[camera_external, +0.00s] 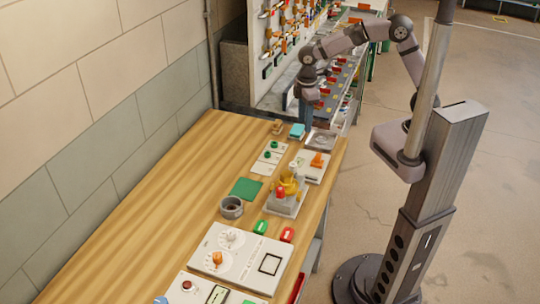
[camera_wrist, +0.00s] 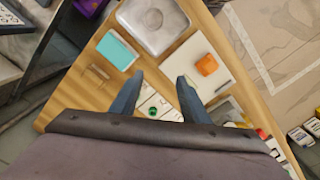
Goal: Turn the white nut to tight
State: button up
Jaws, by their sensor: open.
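A white nut (camera_external: 230,237) sits on a pale dial plate (camera_external: 205,242) near the front of the wooden table, beside an orange nut (camera_external: 217,258). They are small, and I cannot read the dial markings or the nut's exact angle. My gripper (camera_external: 307,100) is far from the plate, raised beyond the table's far end. In the wrist view my gripper (camera_wrist: 160,80) has its two fingers apart with nothing between them. I cannot make out the white nut in the wrist view.
A grey cup (camera_external: 231,207), a grey block with yellow and red parts (camera_external: 287,195), and green (camera_external: 261,227) and red (camera_external: 287,234) pieces stand between. A turquoise box (camera_wrist: 118,50) and an orange piece (camera_wrist: 206,65) lie below my gripper. The table's left side is clear.

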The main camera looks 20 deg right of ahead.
jog(key=w+d+f+m+b, duration=0.1)
jog(key=w+d+m, duration=0.1)
jog(key=d, duration=0.4)
jog(key=w+d+f+m+b, duration=0.1)
jog(key=w+d+f+m, duration=0.1)
jog(key=d, duration=0.3)
jog(key=shift+w+d+f+m, duration=0.3)
jog(key=shift+w+d+m, duration=0.1)
jog(key=shift+w, duration=0.25)
jog(key=s+d+f+m, duration=0.2)
jog(key=d+m, duration=0.4)
jog(key=d, duration=0.6)
jog(key=s+d+f+m, duration=0.2)
jog(key=s+d+m, duration=0.2)
jog(key=d, duration=0.8)
jog(key=shift+m, duration=0.9)
